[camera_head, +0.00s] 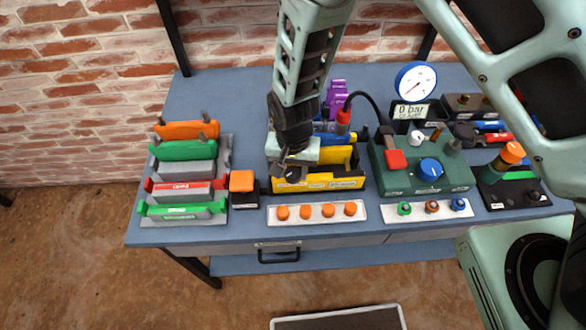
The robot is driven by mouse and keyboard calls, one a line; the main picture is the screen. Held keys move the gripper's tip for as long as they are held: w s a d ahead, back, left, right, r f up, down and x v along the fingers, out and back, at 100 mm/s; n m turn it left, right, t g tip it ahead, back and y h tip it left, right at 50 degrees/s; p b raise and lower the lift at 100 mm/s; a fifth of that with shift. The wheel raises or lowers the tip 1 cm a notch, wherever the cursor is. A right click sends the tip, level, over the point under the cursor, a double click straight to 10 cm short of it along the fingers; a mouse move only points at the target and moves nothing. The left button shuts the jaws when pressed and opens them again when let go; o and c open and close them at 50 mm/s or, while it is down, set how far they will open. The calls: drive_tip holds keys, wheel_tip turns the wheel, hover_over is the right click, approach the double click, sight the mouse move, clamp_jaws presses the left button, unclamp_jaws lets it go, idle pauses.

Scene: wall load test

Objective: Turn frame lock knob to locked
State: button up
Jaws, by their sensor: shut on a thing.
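A yellow frame (345,184) stands on the bench near its middle. A dark round knob, the frame lock knob (293,175), sits at the left of its front face. My gripper (291,164) comes down from above at the frame's left end and is shut at the knob. The fingers cover part of the knob, and its turn position cannot be read.
An orange block on a black base (242,183) stands close left of the frame. A white strip (335,217) with several orange knobs lies in front. A green unit (390,183) with a blue knob (429,169), a red lever (396,159) and a gauge (415,82) stands at right. Coloured holders (184,148) fill the left.

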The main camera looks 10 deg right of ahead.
sight(293, 172)
drive_tip(key=m+p, duration=0.1)
drive_tip(key=m, duration=0.5)
drive_tip(key=shift+m, duration=0.3)
idle(0.4)
drive_tip(key=o, duration=1)
drive_tip(key=shift+r, duration=0.1)
wheel_tip(293, 172, up, 17)
drive_tip(key=shift+r+b, duration=0.15)
drive_tip(key=shift+b, duration=0.75)
